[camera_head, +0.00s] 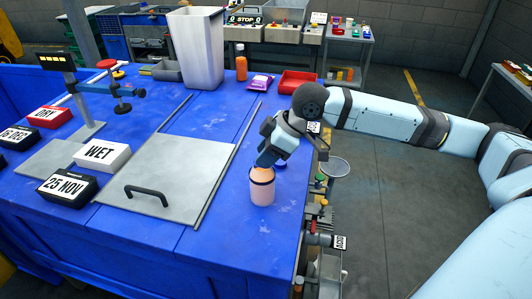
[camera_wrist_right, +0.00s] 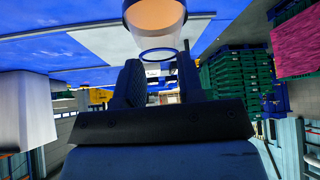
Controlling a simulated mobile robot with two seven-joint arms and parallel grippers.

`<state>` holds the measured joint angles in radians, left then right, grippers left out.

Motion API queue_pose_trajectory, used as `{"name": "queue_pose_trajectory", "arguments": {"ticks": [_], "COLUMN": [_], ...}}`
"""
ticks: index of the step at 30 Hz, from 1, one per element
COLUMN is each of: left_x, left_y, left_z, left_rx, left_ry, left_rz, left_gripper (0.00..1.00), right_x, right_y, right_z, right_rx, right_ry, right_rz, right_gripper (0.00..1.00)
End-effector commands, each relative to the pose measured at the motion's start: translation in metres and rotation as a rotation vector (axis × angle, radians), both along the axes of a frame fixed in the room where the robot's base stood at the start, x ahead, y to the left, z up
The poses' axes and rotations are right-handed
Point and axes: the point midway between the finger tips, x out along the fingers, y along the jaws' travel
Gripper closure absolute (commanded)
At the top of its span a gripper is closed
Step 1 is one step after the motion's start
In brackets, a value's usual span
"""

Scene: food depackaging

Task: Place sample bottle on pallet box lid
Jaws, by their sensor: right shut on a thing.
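The sample bottle (camera_head: 262,192) is a pinkish, upright jar with a dark ring near its top. My right gripper (camera_head: 268,158) comes down from above and is shut on its upper part. The bottle is over the blue pallet box lid (camera_head: 235,240), right of the grey hatch plate; I cannot tell whether its base touches the lid. In the right wrist view the bottle (camera_wrist_right: 157,18) is at the top, just past the two fingers (camera_wrist_right: 158,82), with a clear ringed part nearest them. My left gripper is not in view.
The grey plate (camera_head: 155,180) with a black handle lies left of the bottle. WET (camera_head: 102,156) and 25 NOV (camera_head: 68,188) blocks stand farther left. A white bin (camera_head: 195,50), orange bottle (camera_head: 241,68) and red tray (camera_head: 297,82) stand at the back. The blue front area is clear.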

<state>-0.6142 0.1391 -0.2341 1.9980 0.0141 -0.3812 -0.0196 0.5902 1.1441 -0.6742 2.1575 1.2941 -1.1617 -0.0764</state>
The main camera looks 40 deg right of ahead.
Motion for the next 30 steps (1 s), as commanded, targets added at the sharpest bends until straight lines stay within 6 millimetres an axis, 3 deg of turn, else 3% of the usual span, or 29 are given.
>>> {"name": "queue_pose_trajectory", "arguments": {"ticks": [9, 10, 13, 23, 30], "left_x": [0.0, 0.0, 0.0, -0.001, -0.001], "left_y": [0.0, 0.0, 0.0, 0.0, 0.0], "left_z": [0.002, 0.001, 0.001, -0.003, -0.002], "left_rx": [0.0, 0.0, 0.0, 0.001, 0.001], "left_ry": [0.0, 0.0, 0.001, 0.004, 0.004], "left_rz": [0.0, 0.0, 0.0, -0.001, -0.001], "left_gripper": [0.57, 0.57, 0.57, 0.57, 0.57], "right_x": [0.0, 0.0, 0.0, 0.0, -0.013], "right_y": [0.0, 0.0, 0.0, -0.001, -0.018], "right_z": [-0.002, -0.002, -0.002, 0.001, 0.034], "right_rx": [0.001, 0.0, 0.0, 0.0, -0.003], "right_ry": [-0.001, -0.001, -0.001, -0.002, -0.003], "right_rz": [0.0, -0.001, -0.001, -0.001, -0.003], "right_gripper": [1.0, 0.6, 0.4, 0.4, 0.4]}}
